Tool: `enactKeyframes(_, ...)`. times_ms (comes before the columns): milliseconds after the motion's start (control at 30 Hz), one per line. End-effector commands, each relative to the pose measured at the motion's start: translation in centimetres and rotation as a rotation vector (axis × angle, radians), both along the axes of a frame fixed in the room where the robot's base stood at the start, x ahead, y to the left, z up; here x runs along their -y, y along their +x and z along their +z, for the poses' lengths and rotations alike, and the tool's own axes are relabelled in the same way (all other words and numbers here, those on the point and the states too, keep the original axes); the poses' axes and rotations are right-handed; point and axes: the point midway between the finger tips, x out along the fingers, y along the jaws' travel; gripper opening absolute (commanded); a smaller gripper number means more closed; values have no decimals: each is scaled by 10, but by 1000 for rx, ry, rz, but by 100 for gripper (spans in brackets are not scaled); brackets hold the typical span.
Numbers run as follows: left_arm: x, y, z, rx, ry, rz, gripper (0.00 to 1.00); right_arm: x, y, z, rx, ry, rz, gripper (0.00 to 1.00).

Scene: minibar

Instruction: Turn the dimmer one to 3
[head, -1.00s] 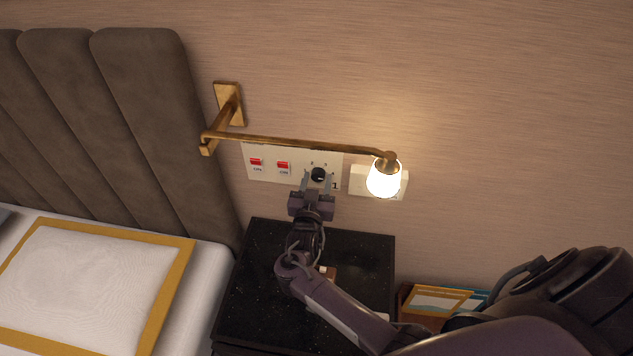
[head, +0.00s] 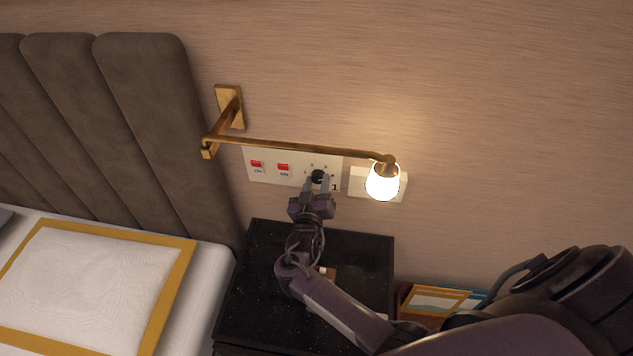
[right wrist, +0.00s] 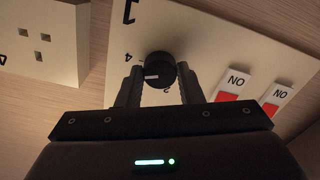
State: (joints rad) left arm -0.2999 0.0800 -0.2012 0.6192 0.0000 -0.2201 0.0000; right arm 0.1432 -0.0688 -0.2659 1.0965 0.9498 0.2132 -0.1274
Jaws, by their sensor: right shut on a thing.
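The dimmer is a round black knob (head: 317,176) on a cream wall plate (head: 296,178), with a "1" printed near the plate's right end. My right gripper (head: 318,183) is shut on the knob, one finger on each side. In the right wrist view the knob (right wrist: 160,70) stands between the two fingertips (right wrist: 158,84), and its white mark points to the left of the picture. A "4" shows left of the knob and a partly covered digit, seemingly a "2", shows below it. The left finger covers the dial between them. My left gripper is not in view.
Two red switches (head: 283,168) marked ON sit left of the dimmer. A brass lamp arm (head: 290,145) with a lit shade (head: 382,182) runs just above the plate. A white socket (head: 358,182) is to the right. A black nightstand (head: 262,270) stands below, beside the bed.

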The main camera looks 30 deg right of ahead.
Motion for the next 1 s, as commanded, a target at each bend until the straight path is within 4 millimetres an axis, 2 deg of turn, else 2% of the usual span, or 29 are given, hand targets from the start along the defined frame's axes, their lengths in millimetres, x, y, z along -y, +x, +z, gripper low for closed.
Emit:
enactKeyframes(500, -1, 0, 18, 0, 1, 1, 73, -1, 0, 0, -280, -367, 1, 10)
enactKeyframes(1000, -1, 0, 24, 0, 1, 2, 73, -1, 0, -1, -405, -533, 1, 10)
